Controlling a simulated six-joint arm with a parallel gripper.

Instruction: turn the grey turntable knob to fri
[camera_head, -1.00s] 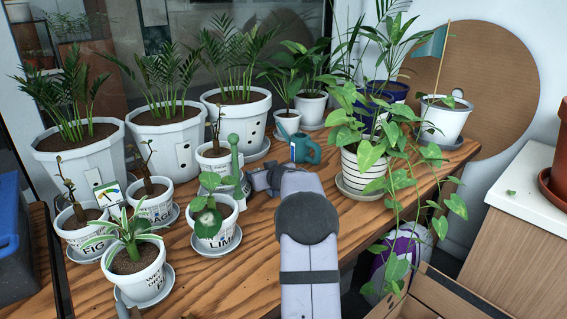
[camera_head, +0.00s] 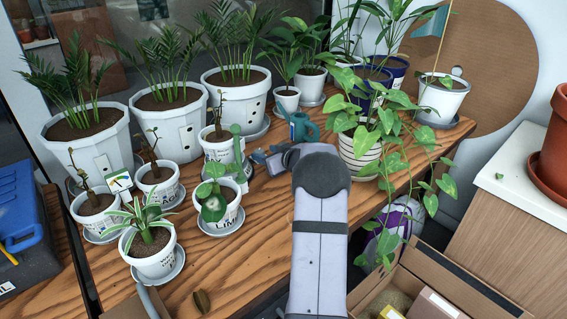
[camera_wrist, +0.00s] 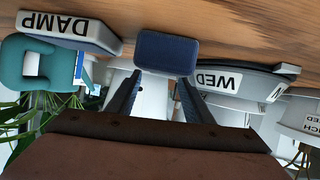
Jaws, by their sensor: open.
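The grey turntable (camera_wrist: 245,84) shows upside down at the right of the wrist view, with a WED label on its rim and part of another label beside it. A small grey tab sticks out at its far right end. FRI is not visible. My gripper (camera_wrist: 158,88) is open and empty; its two dark fingers point toward a dark blue block (camera_wrist: 167,53) at the tabletop. The turntable is just right of the fingers, apart from them as far as I can tell. In the head view my arm largely hides the gripper.
A grey block labelled DAMP (camera_wrist: 68,33) and the teal watering can (camera_wrist: 22,62) stand left in the wrist view; the can also shows in the head view (camera_head: 300,127). Potted plants crowd the left, including a LIME pot (camera_head: 221,218). The front wooden tabletop (camera_head: 245,262) is mostly clear.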

